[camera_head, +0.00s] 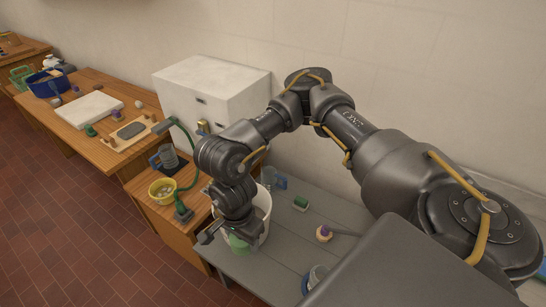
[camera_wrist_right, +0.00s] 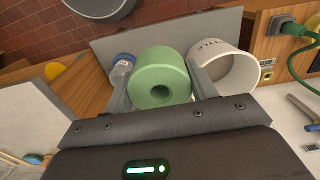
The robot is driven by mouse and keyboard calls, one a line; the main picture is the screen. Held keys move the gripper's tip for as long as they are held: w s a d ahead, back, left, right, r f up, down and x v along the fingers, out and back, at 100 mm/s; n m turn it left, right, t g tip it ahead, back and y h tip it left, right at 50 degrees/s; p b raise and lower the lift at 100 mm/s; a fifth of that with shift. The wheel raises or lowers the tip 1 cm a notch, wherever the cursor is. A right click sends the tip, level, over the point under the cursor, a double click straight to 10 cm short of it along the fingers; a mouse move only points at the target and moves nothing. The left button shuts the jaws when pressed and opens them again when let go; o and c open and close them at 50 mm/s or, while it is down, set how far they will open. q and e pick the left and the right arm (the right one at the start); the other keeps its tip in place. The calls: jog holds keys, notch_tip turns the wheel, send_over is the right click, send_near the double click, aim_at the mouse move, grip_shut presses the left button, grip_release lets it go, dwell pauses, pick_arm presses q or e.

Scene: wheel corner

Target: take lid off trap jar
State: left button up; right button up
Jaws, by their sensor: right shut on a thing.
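My right gripper (camera_head: 226,238) points down over the grey table, beside the white tub. It is shut on a green round piece (camera_head: 238,244) that has a central hole. In the right wrist view the green piece (camera_wrist_right: 160,68) sits between the two fingers (camera_wrist_right: 158,88). I cannot tell whether it is the trap jar's lid alone or whether a jar is under it. A clear jar with blue (camera_wrist_right: 122,68) stands just left of it in the wrist view. My left gripper is not in view.
The white tub (camera_wrist_right: 235,68) stands close on the right in the wrist view. The grey table (camera_head: 284,240) also holds a small green block (camera_head: 301,203), a purple-topped knob (camera_head: 324,233) and a blue-and-clear jar (camera_head: 317,278). A yellow bowl (camera_head: 162,190) is on the wooden bench.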

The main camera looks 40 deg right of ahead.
jog(key=s+d+f+m+b, duration=0.2)
jog(key=s+f+m, duration=0.2)
jog(key=f+m, duration=0.55)
jog(key=s+d+f+m+b, duration=0.15)
jog(key=s+f+m, duration=0.45)
jog(key=m, duration=0.6)
jog(key=s+d+f+m+b, duration=0.2)
jog(key=s+f+m, duration=0.1)
jog(key=f+m, duration=0.7)
jog(key=b, duration=0.5)
send_over(273, 274)
jog(key=f, duration=0.9)
jog(key=shift+s, duration=0.25)
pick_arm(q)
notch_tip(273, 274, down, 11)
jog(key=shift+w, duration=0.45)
pick_arm(e)
jog(key=shift+w+d+f, duration=0.1)
jog(key=shift+w+f, duration=0.05)
jog(key=shift+f, duration=0.8)
jog(key=shift+w+d+f, duration=0.1)
jog(key=shift+f, duration=0.85)
jog(key=shift+a+f, duration=0.1)
